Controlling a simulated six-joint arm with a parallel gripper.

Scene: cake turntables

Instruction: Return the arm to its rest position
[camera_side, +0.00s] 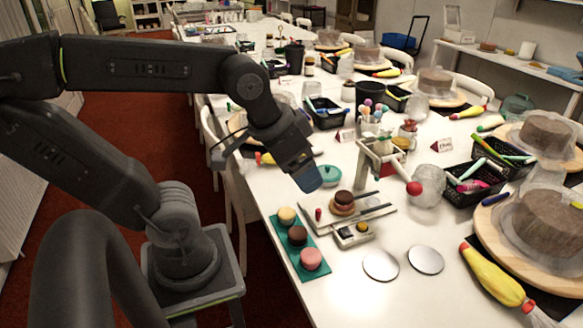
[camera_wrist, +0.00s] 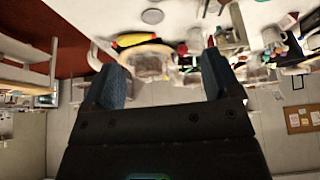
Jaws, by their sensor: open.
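My gripper (camera_side: 305,178) hangs in the air near the left edge of the long white table, tilted down toward the right in the side view. In the wrist view its two blue-padded fingers (camera_wrist: 160,82) stand wide apart with nothing between them. Below it lies a teal tray (camera_side: 299,248) with a cream cake, a dark cake (camera_side: 297,235) and a pink cake (camera_side: 311,259).
Two silver discs (camera_side: 381,265) lie at the front of the table. A cup of colourful tools (camera_side: 372,117), black baskets (camera_side: 473,184), yellow piping bags (camera_side: 492,278) and wooden turntables (camera_side: 490,235) crowd the right. A teal bowl (camera_side: 327,174) stands close to my gripper.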

